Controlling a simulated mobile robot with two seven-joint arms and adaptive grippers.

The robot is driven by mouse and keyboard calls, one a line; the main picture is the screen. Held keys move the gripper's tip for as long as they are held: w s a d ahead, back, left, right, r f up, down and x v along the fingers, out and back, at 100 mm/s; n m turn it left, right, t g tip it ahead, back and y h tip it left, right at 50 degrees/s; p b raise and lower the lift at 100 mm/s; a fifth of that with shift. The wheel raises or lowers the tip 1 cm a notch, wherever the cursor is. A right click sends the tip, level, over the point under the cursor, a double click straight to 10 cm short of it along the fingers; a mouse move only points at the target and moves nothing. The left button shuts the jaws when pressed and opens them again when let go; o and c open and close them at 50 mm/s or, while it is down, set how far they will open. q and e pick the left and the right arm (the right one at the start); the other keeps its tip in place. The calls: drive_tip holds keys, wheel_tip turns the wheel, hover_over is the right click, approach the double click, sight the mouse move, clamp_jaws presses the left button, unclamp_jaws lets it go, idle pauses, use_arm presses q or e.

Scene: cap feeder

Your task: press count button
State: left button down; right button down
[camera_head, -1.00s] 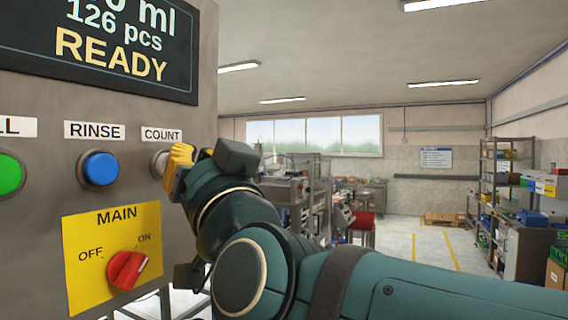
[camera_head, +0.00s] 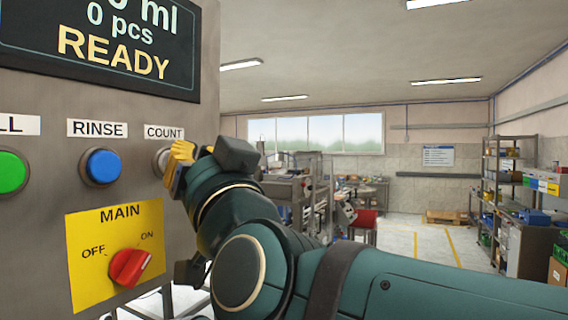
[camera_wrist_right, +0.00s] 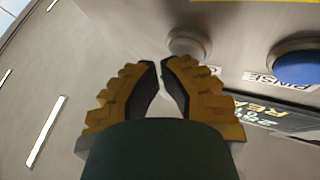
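The count button (camera_head: 161,161) is a pale round button in a metal ring under the COUNT label (camera_head: 164,132), on the grey panel (camera_head: 40,190). My right gripper (camera_head: 178,162), with yellow ridged fingers, is at the button and partly covers it from the right. In the right wrist view the two fingertips (camera_wrist_right: 162,65) are almost together with nothing between them, and the count button (camera_wrist_right: 188,43) is right beyond them. Whether they touch it is hard to tell. The display (camera_head: 110,45) reads 0 pcs and READY. My left gripper is not in view.
A blue RINSE button (camera_head: 102,166) sits left of the count button, and a green button (camera_head: 10,172) is at the left edge. Below is a red MAIN switch (camera_head: 130,267) on a yellow plate, turned toward ON. Workshop benches and shelves stand far behind.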

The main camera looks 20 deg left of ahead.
drive_tip(key=shift+d+b, duration=0.4)
drive_tip(key=shift+d, duration=0.35)
drive_tip(key=d+b, duration=0.2)
drive_tip(key=d, duration=0.1)
drive_tip(key=d+b, duration=0.1)
drive_tip(key=d, duration=0.1)
drive_tip(key=shift+s, duration=0.25)
idle(0.6)
